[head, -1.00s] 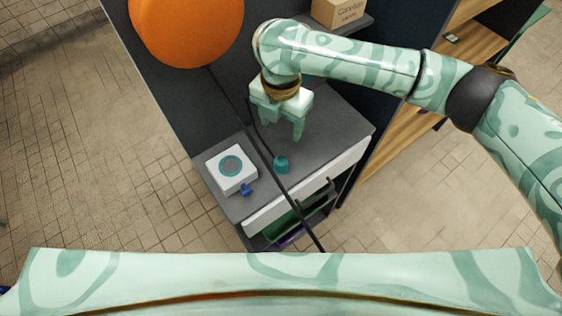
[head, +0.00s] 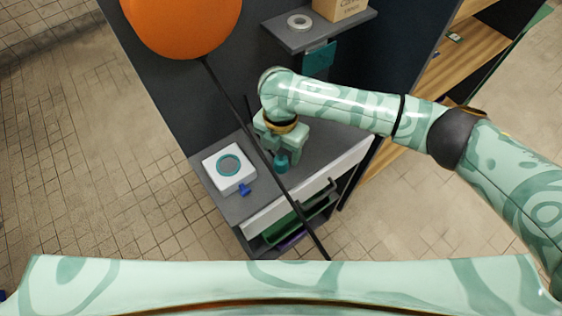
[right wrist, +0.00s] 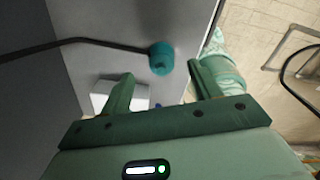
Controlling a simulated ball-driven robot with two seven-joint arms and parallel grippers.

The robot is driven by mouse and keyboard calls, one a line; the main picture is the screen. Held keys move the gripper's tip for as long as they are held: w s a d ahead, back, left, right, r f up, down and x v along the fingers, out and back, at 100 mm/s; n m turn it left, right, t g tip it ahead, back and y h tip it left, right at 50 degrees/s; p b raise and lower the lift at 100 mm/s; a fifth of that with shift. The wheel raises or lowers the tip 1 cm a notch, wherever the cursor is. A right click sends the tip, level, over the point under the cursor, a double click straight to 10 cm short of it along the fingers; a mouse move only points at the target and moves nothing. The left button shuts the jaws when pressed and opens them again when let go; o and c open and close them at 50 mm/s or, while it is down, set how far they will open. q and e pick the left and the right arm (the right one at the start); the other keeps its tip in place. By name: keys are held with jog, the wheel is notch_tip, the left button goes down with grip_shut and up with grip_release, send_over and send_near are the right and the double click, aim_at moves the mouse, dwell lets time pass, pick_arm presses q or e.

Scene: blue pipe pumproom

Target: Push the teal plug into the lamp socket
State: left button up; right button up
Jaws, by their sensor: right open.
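The teal plug (head: 281,164) is on the grey counter top, right of the white socket box (head: 220,183) with its teal ring. In the right wrist view the plug (right wrist: 161,58) lies just beyond the gap between my fingertips, with a black cord running left from it. My right gripper (head: 285,157) is low over the counter, right at the plug and partly covering it in the head view. In the right wrist view its fingers (right wrist: 162,76) are apart with nothing between them. My left gripper is not in view.
A large orange ball-shaped lamp (head: 185,22) hangs at the upper left. A black pole or cable (head: 290,205) crosses in front of the counter. A blue knob (head: 244,189) sits by the socket box. A shelf (head: 318,36) holds a cardboard box (head: 340,8).

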aim_at(281, 156)
notch_tip(281, 156, down, 5)
jog(key=shift+f+b, duration=0.15)
jog(key=shift+b, duration=0.7)
jog(key=shift+s, duration=0.1)
jog(key=c, duration=1)
